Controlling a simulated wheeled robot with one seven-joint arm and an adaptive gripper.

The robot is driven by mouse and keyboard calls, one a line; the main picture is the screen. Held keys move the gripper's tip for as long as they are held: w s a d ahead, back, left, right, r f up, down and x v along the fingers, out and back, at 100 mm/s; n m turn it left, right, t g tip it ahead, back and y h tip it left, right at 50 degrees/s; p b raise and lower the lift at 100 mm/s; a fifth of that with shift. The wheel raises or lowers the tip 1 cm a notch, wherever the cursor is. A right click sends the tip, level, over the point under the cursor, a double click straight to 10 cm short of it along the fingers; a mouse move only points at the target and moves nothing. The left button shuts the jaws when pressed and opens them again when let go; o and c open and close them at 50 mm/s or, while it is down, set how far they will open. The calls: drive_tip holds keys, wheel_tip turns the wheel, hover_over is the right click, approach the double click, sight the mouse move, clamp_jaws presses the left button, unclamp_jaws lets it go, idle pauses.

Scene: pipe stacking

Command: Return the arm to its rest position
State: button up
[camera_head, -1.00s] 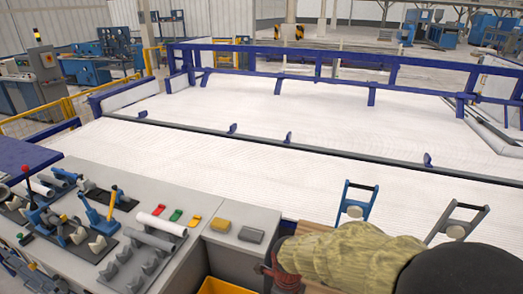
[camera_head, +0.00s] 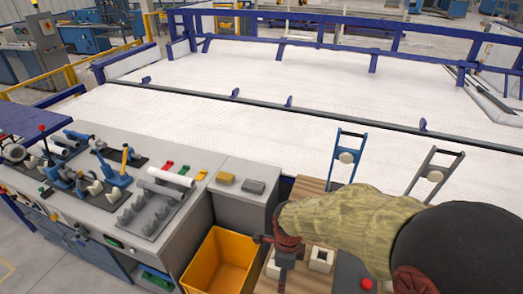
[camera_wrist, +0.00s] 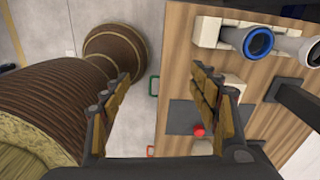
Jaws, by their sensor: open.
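My gripper shows in the wrist view (camera_wrist: 168,105) with its two fingers spread wide and nothing between them. It hangs above the side of a wooden board (camera_wrist: 180,75). In the head view, my arm in its olive sleeve reaches in from the lower right, and my gripper (camera_head: 287,262) is partly hidden at its end, over the wooden board (camera_head: 312,188). Two pipes lie in holders on the board in the wrist view, one with a blue rim (camera_wrist: 258,42) and a grey one (camera_wrist: 293,50).
A grey workbench (camera_head: 205,205) on the left carries clamps, grey pipes (camera_head: 170,178) in a rack and small coloured blocks. A yellow bin (camera_head: 222,262) stands between bench and board. A red button (camera_wrist: 198,131) sits on a dark plate. A large white bed (camera_head: 250,135) lies behind.

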drive_tip(key=s+d+r+n+t+b, duration=0.2)
drive_tip(key=s+d+r+n+b, duration=0.2)
drive_tip(key=s+d+r+n, duration=0.2)
drive_tip(key=s+d+r+n+t+b, duration=0.3)
drive_tip(key=r+n, duration=0.7)
drive_tip(key=n, duration=0.4)
drive_tip(key=s+d+b, duration=0.1)
drive_tip(key=s+d, duration=0.1)
drive_tip(key=d, duration=0.1)
drive_tip(key=shift+s+r+n+t, duration=0.2)
drive_tip(key=shift+s+n+t, duration=0.1)
drive_tip(key=shift+s, duration=0.1)
drive_tip(key=shift+d, duration=0.1)
